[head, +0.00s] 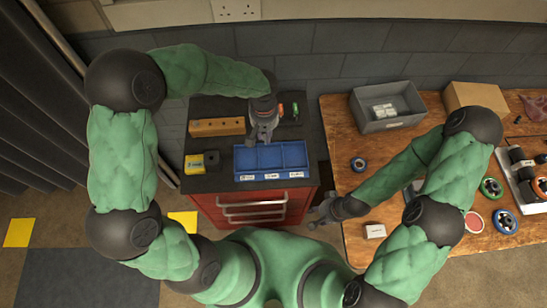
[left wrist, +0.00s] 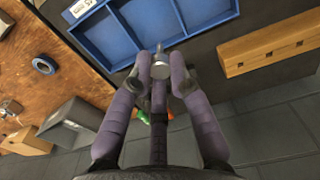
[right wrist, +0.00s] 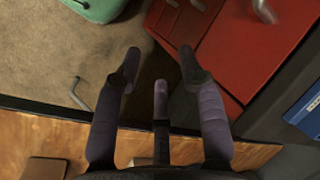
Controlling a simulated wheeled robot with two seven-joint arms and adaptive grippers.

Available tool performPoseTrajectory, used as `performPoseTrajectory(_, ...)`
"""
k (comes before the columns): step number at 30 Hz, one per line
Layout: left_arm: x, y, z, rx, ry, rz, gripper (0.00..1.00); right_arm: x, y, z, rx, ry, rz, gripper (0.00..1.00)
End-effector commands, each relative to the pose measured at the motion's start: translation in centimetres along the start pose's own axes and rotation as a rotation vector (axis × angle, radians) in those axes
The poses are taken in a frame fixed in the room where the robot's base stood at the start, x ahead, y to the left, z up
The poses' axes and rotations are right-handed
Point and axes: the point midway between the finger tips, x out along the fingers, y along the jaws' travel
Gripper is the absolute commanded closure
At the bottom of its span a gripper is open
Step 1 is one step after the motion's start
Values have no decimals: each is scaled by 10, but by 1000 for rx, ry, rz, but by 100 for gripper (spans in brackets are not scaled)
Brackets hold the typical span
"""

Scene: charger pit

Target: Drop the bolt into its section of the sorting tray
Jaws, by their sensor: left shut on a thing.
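The blue sorting tray (head: 270,170) lies on top of the red tool cabinet, with three sections side by side and white labels on its front, too small to read. It also shows in the left wrist view (left wrist: 112,45). My left gripper (head: 262,138) is above the tray's back edge, near the divider between the left and middle sections. It is shut on a silver bolt (left wrist: 160,70), whose round head faces the camera. The bolt is not clear in the head view. My right gripper (head: 318,213) is open and empty, low between cabinet and table.
A wooden block with holes (head: 217,127) and a yellow-black box (head: 200,163) stand left of the tray. Small green and red items (head: 288,110) lie behind it. The wooden table (head: 345,240) holds a grey bin (head: 385,122), a cardboard box (head: 475,97) and rings.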

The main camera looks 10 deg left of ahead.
Motion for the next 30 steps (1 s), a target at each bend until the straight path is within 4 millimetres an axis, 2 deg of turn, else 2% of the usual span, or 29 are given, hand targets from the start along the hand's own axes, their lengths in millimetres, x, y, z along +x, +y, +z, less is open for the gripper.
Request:
performPoseTrajectory(1,9,0,0,0,-1,0,100,6,2,0,0,0,0,60)
performPoseTrajectory(10,40,0,0,1,0,0,100,26,9,-2,0,1,0,60)
performPoseTrajectory(21,45,0,0,1,1,0,100,28,10,-2,0,2,0,60)
performPoseTrajectory(22,45,0,0,1,0,0,77,28,10,-2,0,2,0,60)
performPoseTrajectory(24,45,0,0,1,1,0,58,28,10,-2,0,2,0,60)
performPoseTrajectory(25,45,0,0,1,0,0,53,28,10,-2,0,2,0,60)
performPoseTrajectory(30,45,0,0,2,0,0,53,28,10,-2,0,2,0,60)
